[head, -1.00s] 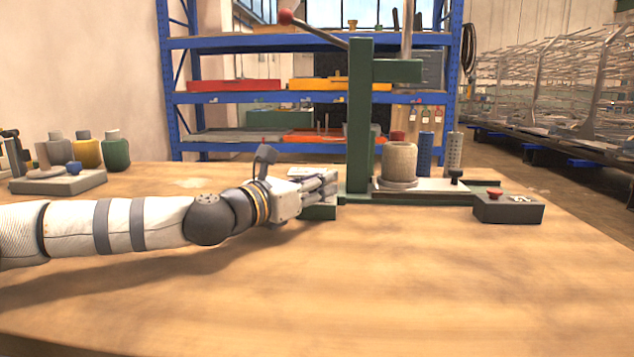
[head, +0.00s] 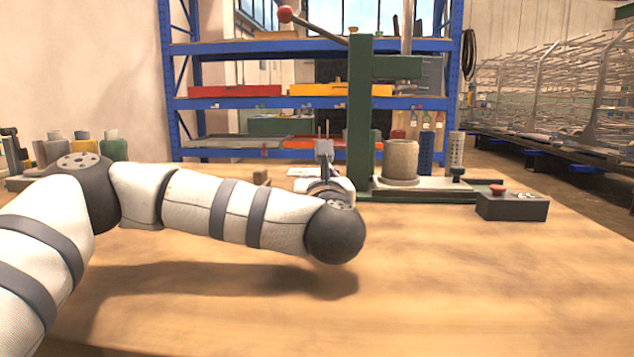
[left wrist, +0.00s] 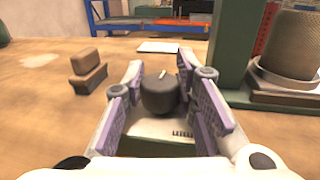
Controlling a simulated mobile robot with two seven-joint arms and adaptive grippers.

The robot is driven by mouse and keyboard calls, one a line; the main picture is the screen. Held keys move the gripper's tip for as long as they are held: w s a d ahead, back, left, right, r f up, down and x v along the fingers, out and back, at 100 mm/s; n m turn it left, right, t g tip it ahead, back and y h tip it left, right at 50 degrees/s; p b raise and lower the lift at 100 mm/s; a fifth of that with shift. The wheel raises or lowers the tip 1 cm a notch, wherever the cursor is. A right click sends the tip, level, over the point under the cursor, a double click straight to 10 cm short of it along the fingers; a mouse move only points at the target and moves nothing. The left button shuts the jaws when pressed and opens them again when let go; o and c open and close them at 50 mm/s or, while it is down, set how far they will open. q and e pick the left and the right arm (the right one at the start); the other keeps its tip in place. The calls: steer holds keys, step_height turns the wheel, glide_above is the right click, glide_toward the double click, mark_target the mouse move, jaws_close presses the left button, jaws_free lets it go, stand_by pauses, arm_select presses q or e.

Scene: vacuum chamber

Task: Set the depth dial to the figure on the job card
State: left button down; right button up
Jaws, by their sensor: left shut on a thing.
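The depth dial (left wrist: 160,94) is a dark round knob with a pale pointer line on top, in the left wrist view. It sits on a green block (left wrist: 150,142) with a row of small marks on its top; I cannot read a figure there. My left gripper (left wrist: 163,100) is shut on the dial, one finger on each side. In the head view my own wrist hides the dial and fingertips. A flat white sheet (left wrist: 170,46), possibly the job card, lies beyond the dial; no writing is legible. My right gripper is out of view.
The green press column (head: 360,110) stands just right of the dial, with a red-knobbed lever (head: 285,14) above. A grey cylinder (head: 402,160) and a red-button box (head: 511,205) are further right. A brown block (left wrist: 88,78) lies left. The front table is clear.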

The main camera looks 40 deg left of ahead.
arm_select(q)
steer(key=shift+n+g+y, duration=0.5)
steer(key=shift+g+y, duration=0.1)
steer(key=c, duration=1.3)
jaws_free()
steer(key=v, duration=1.2)
steer(key=shift+a, duration=0.1)
steer(key=shift+s, duration=0.1)
steer(key=shift+f, duration=0.1)
